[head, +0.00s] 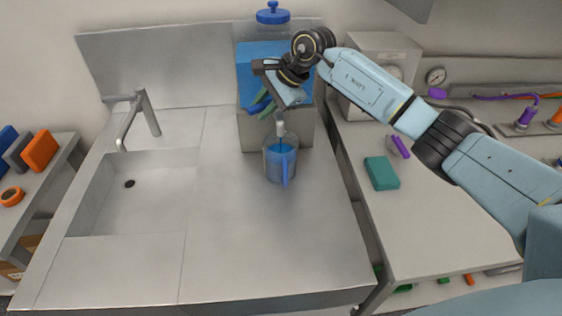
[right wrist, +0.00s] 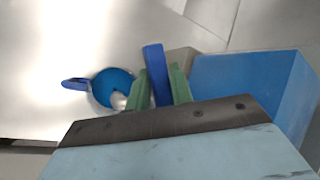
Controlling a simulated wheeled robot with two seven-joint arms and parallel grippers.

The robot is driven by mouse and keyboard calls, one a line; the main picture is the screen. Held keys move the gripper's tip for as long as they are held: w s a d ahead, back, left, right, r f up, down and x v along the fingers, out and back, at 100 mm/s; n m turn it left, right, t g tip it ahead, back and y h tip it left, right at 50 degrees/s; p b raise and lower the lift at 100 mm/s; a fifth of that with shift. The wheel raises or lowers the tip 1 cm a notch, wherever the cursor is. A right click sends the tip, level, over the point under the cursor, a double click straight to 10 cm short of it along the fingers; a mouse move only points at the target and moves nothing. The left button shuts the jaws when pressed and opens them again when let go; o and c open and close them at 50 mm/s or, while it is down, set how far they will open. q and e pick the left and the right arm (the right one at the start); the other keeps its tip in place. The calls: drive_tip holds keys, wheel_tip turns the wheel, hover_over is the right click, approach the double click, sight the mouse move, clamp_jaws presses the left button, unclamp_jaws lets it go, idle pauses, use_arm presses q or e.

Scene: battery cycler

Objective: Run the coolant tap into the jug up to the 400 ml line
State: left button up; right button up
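The clear jug (head: 279,163) stands upright on the counter under the white tap spout (head: 280,128). Its blue handle (head: 285,172) faces the front. Blue coolant fills much of it; the volume lines are too small to read. In the right wrist view the jug (right wrist: 112,84) shows from above with blue coolant inside, the pale spout (right wrist: 118,101) over it. My right gripper (head: 261,104) is at the front of the coolant tank (head: 252,62). Its green fingers close on both sides of the blue tap lever (right wrist: 157,74). No separate stream can be made out. My left gripper is out of view.
A sink (head: 135,195) with a bent faucet (head: 133,115) is at the left. The counter in front of the jug is clear. A side bench (head: 420,215) at the right holds a green block (head: 381,173). A grey box (head: 378,50) stands behind my right arm.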

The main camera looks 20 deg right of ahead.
drive_tip(key=m, duration=0.1)
drive_tip(key=w+m+t+h, duration=0.1)
drive_tip(key=m, duration=0.1)
drive_tip(key=shift+w, duration=0.1)
drive_tip(key=m+h, duration=0.1)
drive_tip(key=w+m+t, duration=0.1)
drive_tip(key=shift+m+h, duration=0.4)
drive_tip(key=shift+w, duration=0.15)
drive_tip(key=shift+o, duration=1.2)
drive_tip(key=shift+w+d, duration=0.1)
